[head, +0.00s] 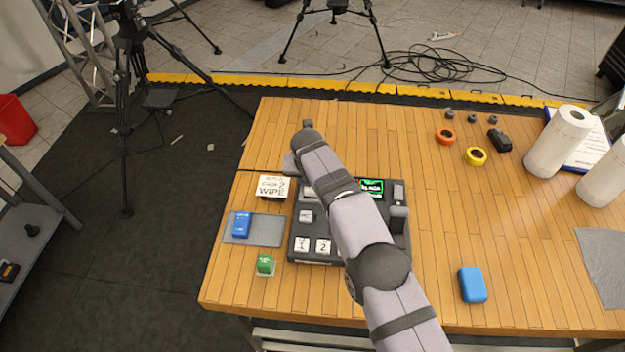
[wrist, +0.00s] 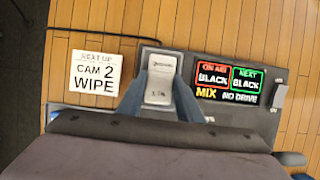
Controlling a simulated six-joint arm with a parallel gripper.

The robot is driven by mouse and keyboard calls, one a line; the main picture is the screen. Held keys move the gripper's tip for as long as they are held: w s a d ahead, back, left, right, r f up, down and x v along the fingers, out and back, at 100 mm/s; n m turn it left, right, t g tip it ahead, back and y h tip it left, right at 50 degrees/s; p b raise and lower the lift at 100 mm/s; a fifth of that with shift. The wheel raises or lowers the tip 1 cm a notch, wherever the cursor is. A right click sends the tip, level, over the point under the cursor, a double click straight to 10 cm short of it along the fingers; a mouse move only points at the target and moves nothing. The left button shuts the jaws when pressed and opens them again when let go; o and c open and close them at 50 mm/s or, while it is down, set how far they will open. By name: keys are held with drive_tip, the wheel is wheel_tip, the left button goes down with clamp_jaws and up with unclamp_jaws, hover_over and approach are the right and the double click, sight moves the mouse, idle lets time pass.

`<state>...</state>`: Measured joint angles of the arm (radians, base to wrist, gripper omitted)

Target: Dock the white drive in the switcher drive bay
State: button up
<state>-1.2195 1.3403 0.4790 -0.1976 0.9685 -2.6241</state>
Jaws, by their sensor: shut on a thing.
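The white drive (wrist: 160,82) stands out between the two blue-grey fingers of my gripper (wrist: 159,92) in the wrist view. My gripper is shut on it, over the grey drive bay (wrist: 151,53) at the back left of the switcher. I cannot tell whether the drive is seated in the bay or just above it. The dark switcher (head: 318,251) lies mid-table under my arm in the head view. Its screen (wrist: 228,82) reads "NO DRIVE" and shows BLACK twice and MIX. In the head view my arm hides the drive and fingertips.
A "CAM 2 WIPE" card (head: 272,187) lies left of the switcher. A blue box (head: 473,285) and paper rolls (head: 558,142) stand right.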

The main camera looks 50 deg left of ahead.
drive_tip(key=shift+r+p, duration=0.4)
drive_tip(key=shift+r, duration=0.4)
idle(0.4)
drive_tip(key=shift+f+b, duration=0.55)
drive_tip(key=shift+f, duration=0.3)
idle(0.4)
drive_tip(key=shift+r, duration=0.4)
drive_tip(key=shift+r+p, duration=0.3)
drive_tip(key=shift+p, duration=0.15)
drive_tip(key=shift+r, duration=0.15)
idle(0.5)
drive_tip(key=shift+f+b, duration=0.45)
drive_tip(key=shift+f, duration=0.4)
idle(0.5)
drive_tip(key=o, duration=0.9)
drive_tip(key=shift+c, duration=0.2)
